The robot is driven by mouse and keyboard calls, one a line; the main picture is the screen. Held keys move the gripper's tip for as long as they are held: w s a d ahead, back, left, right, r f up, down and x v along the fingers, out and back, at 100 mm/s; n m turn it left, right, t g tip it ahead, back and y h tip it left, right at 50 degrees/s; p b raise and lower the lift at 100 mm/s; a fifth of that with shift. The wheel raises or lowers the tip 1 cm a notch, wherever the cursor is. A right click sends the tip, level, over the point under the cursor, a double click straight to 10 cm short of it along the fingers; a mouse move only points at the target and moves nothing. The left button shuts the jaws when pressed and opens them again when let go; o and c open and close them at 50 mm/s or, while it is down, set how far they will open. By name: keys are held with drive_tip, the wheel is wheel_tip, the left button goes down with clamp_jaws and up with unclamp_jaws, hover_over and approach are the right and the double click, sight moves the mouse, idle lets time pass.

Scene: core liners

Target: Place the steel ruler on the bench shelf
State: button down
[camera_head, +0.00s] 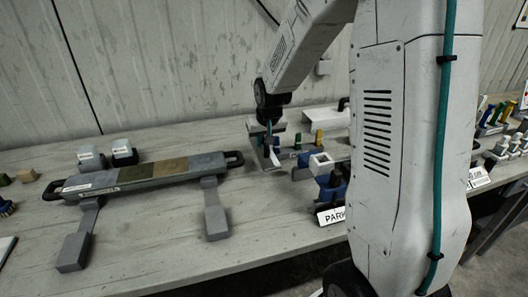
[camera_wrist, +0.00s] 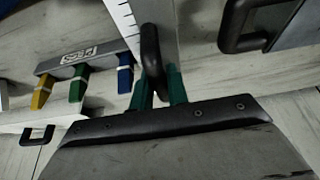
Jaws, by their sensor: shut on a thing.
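My gripper (camera_head: 268,150) hangs above the bench, right of the long grey tray. In the wrist view my gripper (camera_wrist: 160,88) has its green fingers shut around a black loop handle. This handle appears to belong to the steel ruler (camera_wrist: 127,22), a pale strip with dark tick marks that runs out of the top of the picture. Its far end is hidden. In the head view the ruler is too small to tell apart from the gripper. I cannot tell which surface is the bench shelf; the pale wooden bench top (camera_head: 265,225) shows widely.
The long grey tray (camera_head: 205,163) with black handles stands on grey feet at left, with two small grey-white blocks (camera_head: 124,152) behind it. A rack (camera_wrist: 85,57) holds yellow, green and blue pieces near my gripper.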

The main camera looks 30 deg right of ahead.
drive_tip(key=shift+f, duration=2.25)
drive_tip(key=c, duration=1.6)
unclamp_jaws()
drive_tip(key=shift+f, duration=0.1)
drive_tip(key=shift+c, duration=0.2)
